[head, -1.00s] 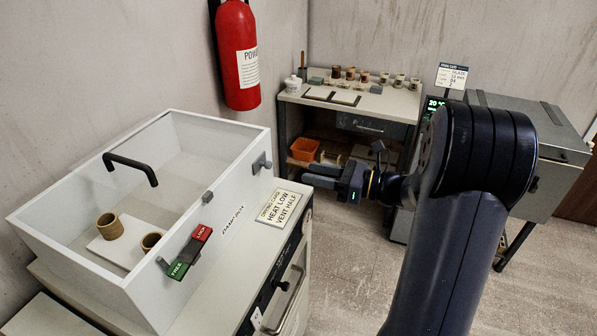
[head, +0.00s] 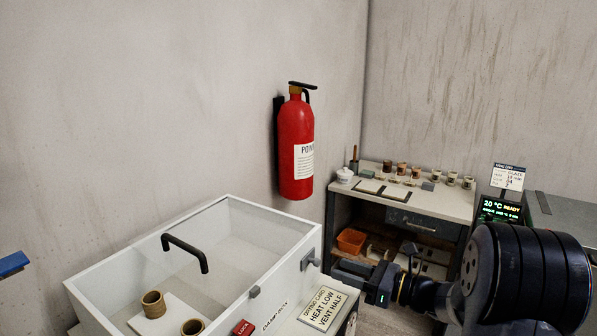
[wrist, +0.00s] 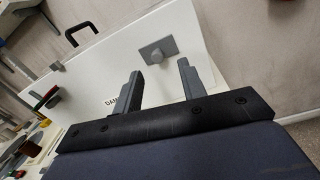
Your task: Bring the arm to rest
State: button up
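My gripper (head: 340,272) is in the air right of the white damp box (head: 95,302), in front of the back workbench in the head view. In the wrist view, the two grey fingers of my gripper (wrist: 158,72) stand apart with nothing between them. The box's white side wall (wrist: 115,65) and a grey square bracket (wrist: 158,50) lie beyond the fingertips. Whether they touch the wall cannot be told for sure, but the head view shows a gap. My arm reaches in from the lower right.
The clear-lidded damp box has a black handle (head: 184,252) and holds two clay cups. A red fire extinguisher (head: 296,145) hangs on the wall. The back workbench (head: 455,206) carries several small pots. A grey kiln with a lit display (head: 500,210) stands at right.

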aim_at(319, 263)
jog(key=x, duration=0.5)
jog(key=shift+s+a, duration=0.2)
jog(key=shift+a, duration=0.05)
jog(key=shift+s+a, duration=0.3)
jog(key=shift+s, duration=0.25)
jog(key=shift+s+d, duration=0.1)
